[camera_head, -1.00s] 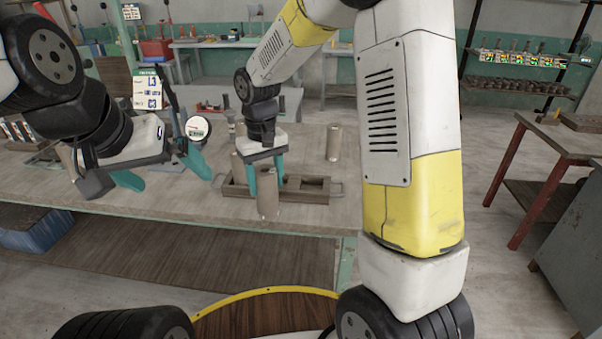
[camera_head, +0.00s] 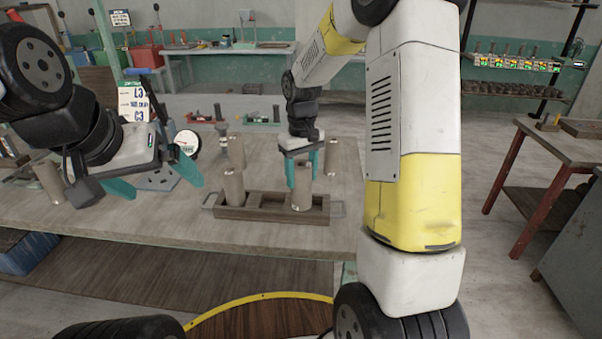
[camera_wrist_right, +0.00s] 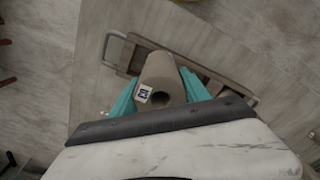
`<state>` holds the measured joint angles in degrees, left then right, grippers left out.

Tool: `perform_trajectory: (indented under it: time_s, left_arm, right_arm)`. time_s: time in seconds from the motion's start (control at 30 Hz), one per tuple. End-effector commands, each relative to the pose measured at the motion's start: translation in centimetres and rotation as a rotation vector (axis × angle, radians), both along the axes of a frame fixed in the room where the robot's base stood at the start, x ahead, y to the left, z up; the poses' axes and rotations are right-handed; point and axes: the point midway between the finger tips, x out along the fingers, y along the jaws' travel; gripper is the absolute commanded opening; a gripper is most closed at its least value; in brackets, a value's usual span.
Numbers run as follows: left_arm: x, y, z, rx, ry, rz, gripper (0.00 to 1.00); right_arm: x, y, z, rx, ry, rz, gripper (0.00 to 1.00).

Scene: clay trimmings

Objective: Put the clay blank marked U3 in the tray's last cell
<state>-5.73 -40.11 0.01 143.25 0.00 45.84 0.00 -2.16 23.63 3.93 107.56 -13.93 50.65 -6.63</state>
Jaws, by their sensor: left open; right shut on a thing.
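In the right wrist view this blank (camera_wrist_right: 160,72) carries a small white and dark label, too small to read surely. The wooden tray (camera_head: 262,213) lies on the table with a handle at each end. The held blank is upright at the tray's right-hand cell; I cannot tell whether its bottom touches the cell floor. Another blank (camera_head: 233,187) stands in the tray's left end. An empty stretch shows between them. My left gripper (camera_head: 160,182) is open and empty, left of the tray.
More blanks stand behind the tray (camera_head: 332,157) and at the table's left (camera_head: 49,182). A round dial (camera_head: 187,142) and a sign board (camera_head: 135,103) stand behind my left gripper. The table front (camera_head: 150,215) left of the tray is clear.

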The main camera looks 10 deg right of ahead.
Motion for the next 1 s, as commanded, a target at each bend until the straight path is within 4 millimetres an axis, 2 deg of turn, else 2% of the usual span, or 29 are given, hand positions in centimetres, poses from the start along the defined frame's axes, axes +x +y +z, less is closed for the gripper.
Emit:
perform_trajectory:
  time_s: [0.1, 0.23, 0.37, 0.6, 0.97, 1.0]
  left_arm:
    - [0.0, 0.0, 0.0, 0.000, 0.000, 0.000, 1.00]
    - [0.0, 0.0, 0.0, 0.000, 0.000, 0.000, 1.00]
    - [0.0, 0.0, 0.0, 0.000, 0.000, 0.000, 1.00]
    - [0.0, 0.0, 0.0, 0.000, 0.000, 0.000, 1.00]
    - [0.0, 0.0, 0.0, 0.000, 0.000, 0.000, 1.00]
    - [0.0, 0.0, 0.0, 0.000, 0.000, 0.000, 1.00]
  right_arm:
    - [0.9, -1.9, -0.1, 0.001, -0.002, -0.003, 0.00]
    - [1.3, -2.9, -0.2, 0.001, -0.002, 0.000, 0.00]
    - [1.3, -3.0, -0.9, 0.001, 0.000, 0.001, 0.00]
    - [1.3, -3.0, -3.7, 0.000, -0.001, 0.002, 0.00]
    - [1.3, -3.0, -4.1, 0.000, -0.001, 0.001, 0.00]
    - [1.3, -3.0, -4.1, 0.000, 0.000, 0.001, 0.60]
